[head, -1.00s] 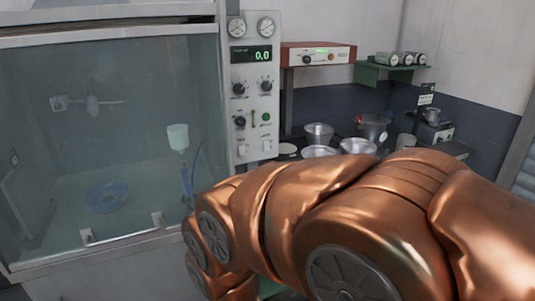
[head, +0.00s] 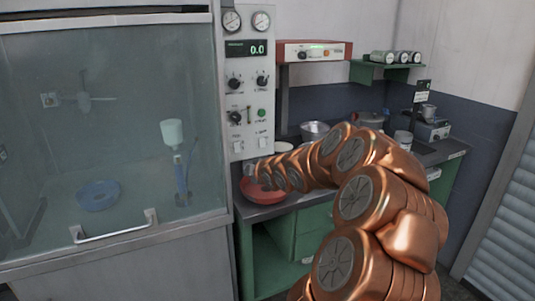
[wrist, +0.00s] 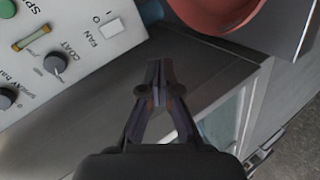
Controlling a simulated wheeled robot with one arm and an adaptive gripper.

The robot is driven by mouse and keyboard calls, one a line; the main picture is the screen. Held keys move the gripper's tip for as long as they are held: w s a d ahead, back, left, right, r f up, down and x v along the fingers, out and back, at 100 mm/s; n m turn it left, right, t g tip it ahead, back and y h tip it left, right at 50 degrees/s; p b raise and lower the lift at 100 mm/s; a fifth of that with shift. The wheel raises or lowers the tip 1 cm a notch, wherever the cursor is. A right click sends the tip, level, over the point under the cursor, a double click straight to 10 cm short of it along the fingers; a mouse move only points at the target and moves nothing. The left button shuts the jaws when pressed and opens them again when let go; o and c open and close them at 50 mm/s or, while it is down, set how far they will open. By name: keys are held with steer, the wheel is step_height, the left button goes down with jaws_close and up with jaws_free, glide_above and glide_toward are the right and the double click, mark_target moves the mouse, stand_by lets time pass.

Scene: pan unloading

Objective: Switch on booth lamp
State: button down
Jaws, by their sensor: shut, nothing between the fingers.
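The glass-fronted booth (head: 120,130) stands at the left, its inside dim and greenish; I see no lit lamp in it. The control panel (head: 250,72) stands just right of it, with two white rocker switches low down: a left switch (head: 237,146) and a right switch (head: 262,142). In the wrist view one switch (wrist: 112,28) is labelled FAN; the other is out of that view. My gripper (wrist: 160,72) is shut and empty, below and right of the FAN switch in the wrist view, apart from it. Its fingers are hard to make out in the head view.
A red bowl (head: 262,193) sits on the counter below the panel, close to my arm; it shows in the wrist view (wrist: 220,14). Metal pots (head: 315,130) stand behind my arm. A red-topped instrument (head: 313,52) and a green shelf (head: 388,72) are at the back.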

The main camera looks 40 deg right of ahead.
steer(key=s+d+n+t+h, duration=0.2)
steer(key=d+n+t, duration=0.1)
steer(key=d, duration=1)
steer(key=shift+s+r+b, duration=0.25)
steer(key=shift+s+b, duration=0.1)
steer(key=shift+b, duration=0.05)
steer(key=shift+w, duration=0.1)
steer(key=p, duration=0.4)
glide_toward(264, 147)
steer(key=x, duration=0.3)
steer(key=shift+f+p+x, duration=0.1)
steer(key=shift+p+x, duration=0.4)
steer(key=shift+x, duration=0.55)
steer(key=shift+f+p+x, duration=0.15)
steer(key=shift+p+x, duration=0.3)
steer(key=shift+x, duration=0.6)
steer(key=shift+d, duration=0.1)
